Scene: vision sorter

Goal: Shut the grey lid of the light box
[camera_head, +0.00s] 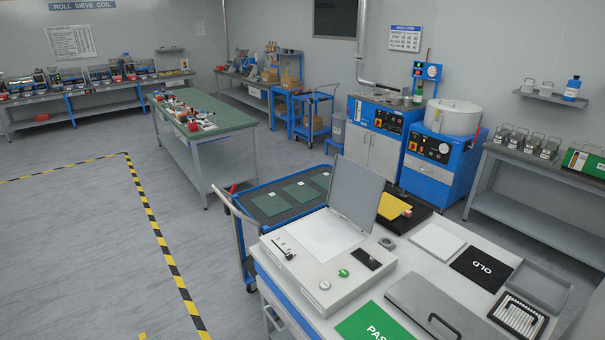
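The light box (313,285) is a pale grey box on the near workbench, with a white lit panel (312,234) on its top. Its grey lid (357,193) stands open, tilted up from the back right edge of the box. A green button, a round knob and a black switch plate sit on the box's front face and top. Neither of my grippers shows in the head view.
A blue cart (290,197) with green mats stands behind the box. Open floor lies left.

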